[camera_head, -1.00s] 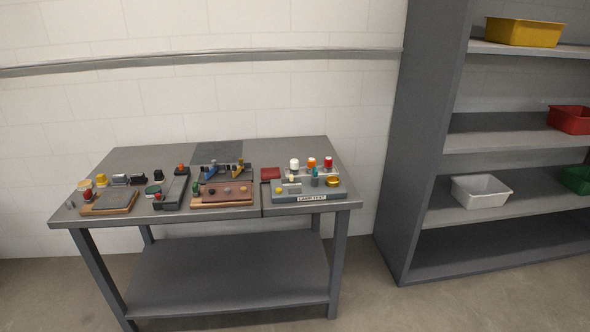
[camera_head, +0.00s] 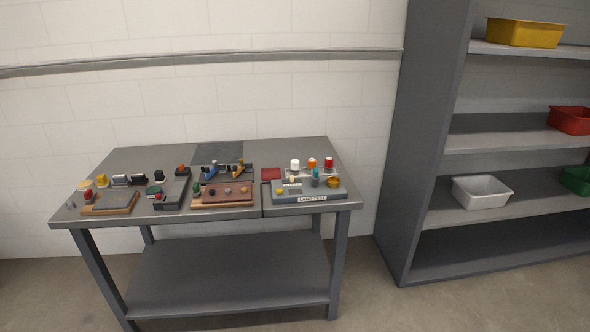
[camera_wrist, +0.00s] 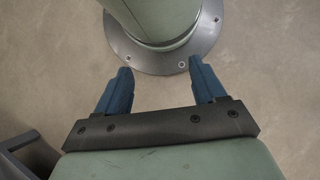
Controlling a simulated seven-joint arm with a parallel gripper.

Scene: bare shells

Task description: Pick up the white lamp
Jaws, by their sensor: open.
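The white lamp (camera_head: 295,164) is a small white dome at the back of the lamp test panel (camera_head: 312,198), on the right part of the workbench. It stands at the left end of a row with an orange lamp (camera_head: 311,163) and a red lamp (camera_head: 329,162). My gripper (camera_wrist: 157,80) shows only in the wrist view. Its two blue fingers are apart with nothing between them. It is over bare floor near my round base, away from the lamp, which is not in the wrist view.
The grey workbench (camera_head: 240,291) holds several fixtures and small parts left of the panel. A grey shelf (camera_head: 425,150) with yellow (camera_head: 524,32), red (camera_head: 571,120), white (camera_head: 482,191) and green bins (camera_head: 577,180) stands at right.

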